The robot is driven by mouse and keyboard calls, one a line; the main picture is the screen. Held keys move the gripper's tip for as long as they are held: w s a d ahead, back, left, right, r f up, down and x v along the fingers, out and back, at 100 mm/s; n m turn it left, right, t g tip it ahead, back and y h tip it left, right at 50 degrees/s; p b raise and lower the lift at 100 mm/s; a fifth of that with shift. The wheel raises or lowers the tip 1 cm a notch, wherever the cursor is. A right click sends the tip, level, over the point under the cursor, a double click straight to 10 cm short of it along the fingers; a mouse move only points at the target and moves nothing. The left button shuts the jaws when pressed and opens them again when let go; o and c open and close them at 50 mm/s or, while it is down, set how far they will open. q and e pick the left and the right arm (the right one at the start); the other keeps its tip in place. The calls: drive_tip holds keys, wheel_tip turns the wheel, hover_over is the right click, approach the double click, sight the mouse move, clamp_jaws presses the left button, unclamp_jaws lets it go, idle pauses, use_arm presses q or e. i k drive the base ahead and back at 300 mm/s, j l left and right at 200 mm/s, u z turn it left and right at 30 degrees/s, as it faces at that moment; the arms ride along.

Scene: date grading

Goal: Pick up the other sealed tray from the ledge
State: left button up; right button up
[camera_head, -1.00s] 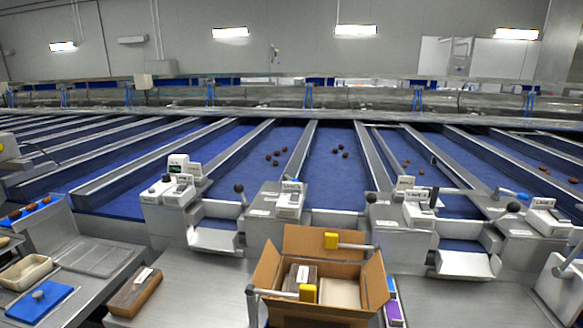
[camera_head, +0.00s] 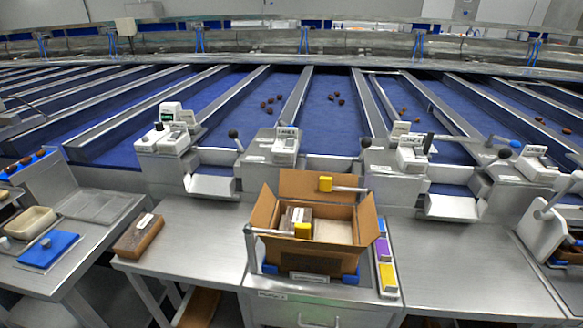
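A brown sealed tray (camera_head: 138,236) with a white label lies flat and slightly turned on the steel ledge (camera_head: 185,250), left of the carton. An open cardboard carton (camera_head: 272,243) stands right of it with flaps spread. The carton's right side shows a pale flat surface. Neither of my grippers shows in this view.
A blue-lidded item (camera_head: 48,248) and a cream tub (camera_head: 26,222) sit far left. The steel top (camera_head: 460,265) right is clear.

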sight(136, 239)
drive_tip(key=u, duration=1.3)
drive_tip(key=i+j+z, duration=0.35)
drive_tip(key=j+z, duration=0.15)
drive_tip(key=i+j+z, duration=0.25)
drive_tip(key=j+z, duration=0.25)
drive_tip(key=j, duration=0.2)
